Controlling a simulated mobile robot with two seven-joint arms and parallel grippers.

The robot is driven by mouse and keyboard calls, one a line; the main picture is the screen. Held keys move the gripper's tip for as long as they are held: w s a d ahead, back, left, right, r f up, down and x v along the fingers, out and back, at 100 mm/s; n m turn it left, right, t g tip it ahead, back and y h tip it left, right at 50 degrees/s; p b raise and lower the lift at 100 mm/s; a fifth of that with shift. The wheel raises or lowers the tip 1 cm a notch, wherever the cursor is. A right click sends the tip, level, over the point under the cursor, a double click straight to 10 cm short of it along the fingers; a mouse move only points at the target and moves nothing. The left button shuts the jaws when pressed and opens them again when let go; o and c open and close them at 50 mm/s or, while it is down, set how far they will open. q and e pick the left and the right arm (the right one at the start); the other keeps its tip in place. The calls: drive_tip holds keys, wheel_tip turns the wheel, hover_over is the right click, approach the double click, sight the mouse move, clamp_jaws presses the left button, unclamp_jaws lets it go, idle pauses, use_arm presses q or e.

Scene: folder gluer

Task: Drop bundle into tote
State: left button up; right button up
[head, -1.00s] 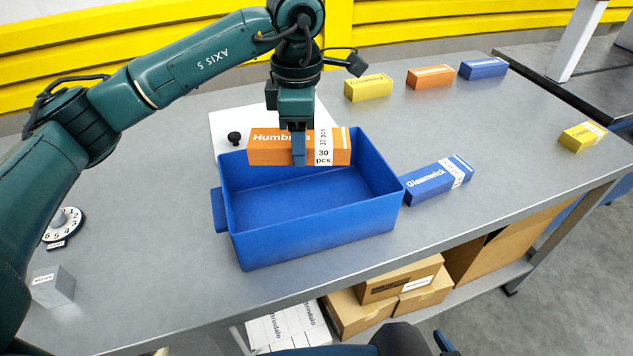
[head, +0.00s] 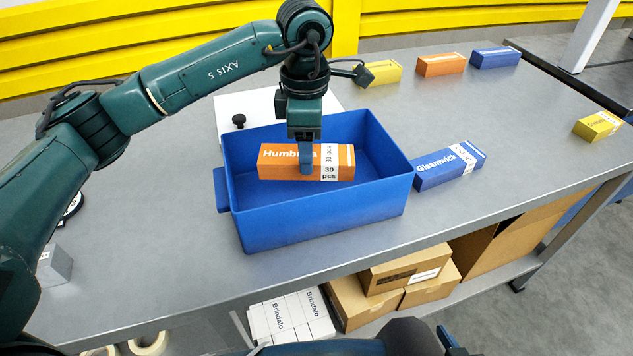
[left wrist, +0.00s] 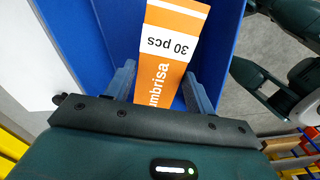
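The orange bundle (head: 276,162), printed "Humbrisa" with a white "30 pcs" band, is level within the outline of the blue tote (head: 322,218). My left gripper (head: 306,168) points down and is shut on the bundle, one finger on its near face. In the left wrist view the bundle (left wrist: 165,62) sits between the two fingers, with the blue tote wall (left wrist: 85,45) beside it. The tote holds nothing else that I can see; whether the bundle touches its floor is hidden. A blue part at the bottom edge may be my right gripper; its fingers cannot be made out.
A blue Gleamwick box (head: 448,167) lies close to the tote's right side. Yellow (head: 378,73), orange (head: 440,64) and blue (head: 494,58) boxes stand at the back. Another yellow box (head: 596,126) is far right. A white board (head: 230,115) with a black knob lies behind the tote.

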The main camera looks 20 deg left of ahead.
use_arm(q)
drive_tip(key=o, duration=0.4)
wheel_tip(320, 180, up, 13)
idle(0.5)
idle(0.4)
